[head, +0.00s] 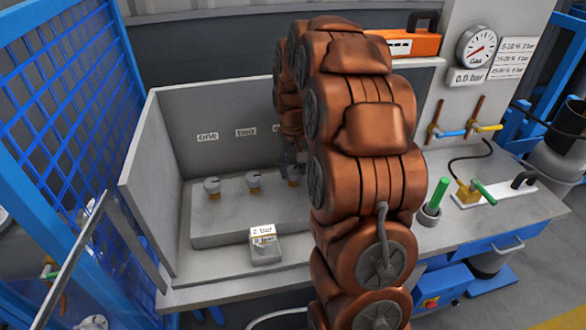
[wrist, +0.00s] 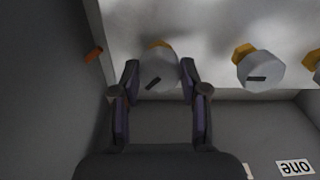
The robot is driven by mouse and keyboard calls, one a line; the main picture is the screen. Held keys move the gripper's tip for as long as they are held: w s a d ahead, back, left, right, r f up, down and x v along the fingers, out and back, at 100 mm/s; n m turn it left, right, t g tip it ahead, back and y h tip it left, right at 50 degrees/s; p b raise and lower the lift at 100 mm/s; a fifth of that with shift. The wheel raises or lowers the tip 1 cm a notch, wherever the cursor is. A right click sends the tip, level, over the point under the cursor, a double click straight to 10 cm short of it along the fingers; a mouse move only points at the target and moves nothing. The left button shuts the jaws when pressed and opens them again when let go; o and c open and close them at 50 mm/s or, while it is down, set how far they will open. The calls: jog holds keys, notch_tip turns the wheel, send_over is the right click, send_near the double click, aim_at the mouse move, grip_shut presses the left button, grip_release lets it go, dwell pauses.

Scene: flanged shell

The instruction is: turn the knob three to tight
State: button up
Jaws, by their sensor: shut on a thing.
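Knob three (wrist: 158,66) is a pale grey round cap with a dark slanted mark and a yellow-brass base, in the middle of the wrist view. My gripper (wrist: 158,78) is shut on it, one finger on each side. In the head view my gripper (head: 291,160) is mostly hidden by my arm, at the third knob in the row. The second knob (wrist: 262,70) stands to the right in the wrist view, its dark mark nearly level. In the head view knobs one (head: 212,187) and two (head: 253,181) stand clear.
A grey panel carries the labels "one" (head: 207,136) and "two" (head: 245,132); the third label is mostly hidden. A small block marked "2 bar" (head: 264,245) sits in front. A gauge (head: 477,46) and a green-handled tool (head: 433,200) are at right. A blue mesh fence (head: 60,90) stands left.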

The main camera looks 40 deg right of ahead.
aim_at(293, 170)
jog(key=shift+f+m+b, duration=0.2)
jog(key=shift+m+b, duration=0.7)
jog(key=shift+b, duration=0.15)
jog(key=m+b, duration=0.2)
jog(key=shift+m, duration=0.3)
jog(key=m+b, duration=0.1)
jog(key=m, duration=0.1)
jog(key=m+b, duration=0.1)
jog(key=m, duration=0.1)
jog(key=shift+r+m, duration=0.2)
jog(key=shift+m, duration=0.2)
jog(key=shift+m+b, duration=0.3)
jog(key=o, duration=1.1)
jog(key=shift+o, duration=0.2)
notch_tip(293, 170, up, 12)
